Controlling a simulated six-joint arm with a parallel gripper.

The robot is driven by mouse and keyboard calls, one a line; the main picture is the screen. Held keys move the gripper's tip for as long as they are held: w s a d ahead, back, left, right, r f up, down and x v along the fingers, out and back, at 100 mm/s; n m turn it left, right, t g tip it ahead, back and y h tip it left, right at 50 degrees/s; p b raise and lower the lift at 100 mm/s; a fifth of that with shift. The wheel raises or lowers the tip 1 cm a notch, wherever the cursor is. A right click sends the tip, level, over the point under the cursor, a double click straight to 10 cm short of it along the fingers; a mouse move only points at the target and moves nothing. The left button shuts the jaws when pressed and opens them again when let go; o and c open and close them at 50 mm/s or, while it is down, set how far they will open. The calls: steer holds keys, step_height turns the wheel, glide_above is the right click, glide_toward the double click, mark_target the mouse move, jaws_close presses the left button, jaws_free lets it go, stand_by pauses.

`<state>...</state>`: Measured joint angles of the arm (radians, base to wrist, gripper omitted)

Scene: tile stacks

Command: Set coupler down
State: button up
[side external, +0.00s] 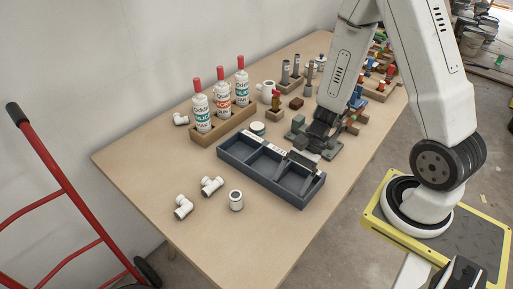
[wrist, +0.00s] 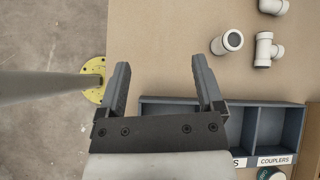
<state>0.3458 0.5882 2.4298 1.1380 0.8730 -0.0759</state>
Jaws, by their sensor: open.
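A short white coupler (side external: 236,200) stands upright on the bare table in front of the grey divided tray (side external: 262,188), with its open end up. It also shows in the wrist view (wrist: 228,42), at upper right, apart from my gripper. My gripper (side external: 303,161) is over the right end of the tray. In the wrist view my gripper (wrist: 160,63) has its fingers spread, with nothing between them. The tray (wrist: 222,101) lies beyond the fingers there, partly hidden by the gripper. Its compartment labelled COUPLERS looks empty; the compartment under the gripper is partly hidden.
A white tee fitting (side external: 212,186) and an elbow (side external: 183,207) lie left of the coupler. Three bottles with red caps stand in a wooden holder (side external: 222,127) behind the tray. Several parts crowd the back right. The table's front left (side external: 145,170) is clear.

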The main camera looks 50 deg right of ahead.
steer(key=w+d+r+n+t+h, duration=0.2)
steer(key=d+r+n+h, duration=0.2)
steer(key=r+n+h, duration=0.4)
steer(key=n+h, duration=0.1)
steer(key=n, duration=0.6)
steer(key=shift+w+r+n, duration=0.15)
steer(key=shift+w+n, duration=0.15)
